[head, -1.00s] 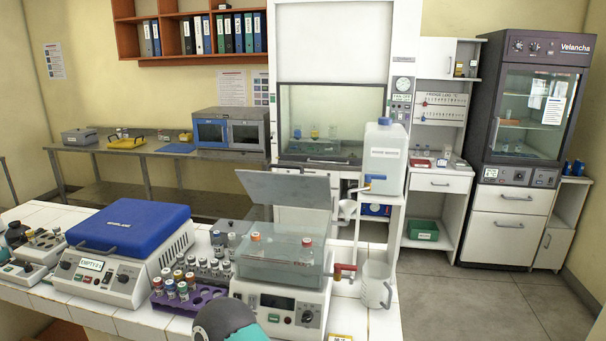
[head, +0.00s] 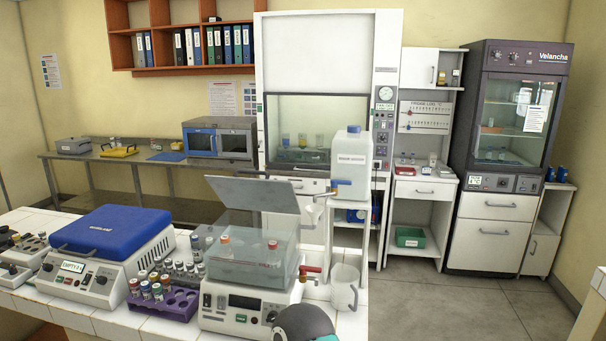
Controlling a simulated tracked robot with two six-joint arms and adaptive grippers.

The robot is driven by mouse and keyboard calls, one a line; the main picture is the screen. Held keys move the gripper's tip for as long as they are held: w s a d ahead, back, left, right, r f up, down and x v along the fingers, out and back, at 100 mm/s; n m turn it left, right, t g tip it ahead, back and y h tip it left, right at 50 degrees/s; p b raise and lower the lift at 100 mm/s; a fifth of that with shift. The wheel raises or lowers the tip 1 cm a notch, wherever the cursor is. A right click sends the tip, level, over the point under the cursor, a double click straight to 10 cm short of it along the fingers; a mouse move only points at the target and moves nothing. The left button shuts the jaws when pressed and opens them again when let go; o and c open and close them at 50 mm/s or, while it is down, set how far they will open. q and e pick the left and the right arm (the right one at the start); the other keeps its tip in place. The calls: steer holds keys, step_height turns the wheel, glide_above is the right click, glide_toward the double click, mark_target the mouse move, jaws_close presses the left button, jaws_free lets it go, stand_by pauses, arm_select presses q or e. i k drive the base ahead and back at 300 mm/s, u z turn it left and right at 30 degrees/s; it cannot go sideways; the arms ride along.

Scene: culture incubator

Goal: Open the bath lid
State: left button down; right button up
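The water bath (head: 250,306) stands at the front of the tiled bench. It has a white control base and a clear tank (head: 237,273) with red-capped bottles in it. Its grey lid (head: 252,194) stands raised and tilted above the tank, with an open gap below it. Neither gripper's fingers are in view. A dark rounded part of my own arm with a teal patch shows at the bottom edge, in front of the bath's right corner. I cannot tell which arm it belongs to.
A device with a shut blue lid (head: 112,231) stands left of the bath. A purple rack (head: 165,304) with several vials sits between them. A white jug (head: 345,288) stands close to the bath's red tap (head: 309,269). Floor at right is clear.

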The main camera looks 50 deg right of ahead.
mark_target(266, 194)
steer(key=z, duration=0.5)
steer(key=i, duration=0.45)
steer(key=u, duration=0.05)
steer(key=k, duration=0.45)
steer(key=z, duration=0.25)
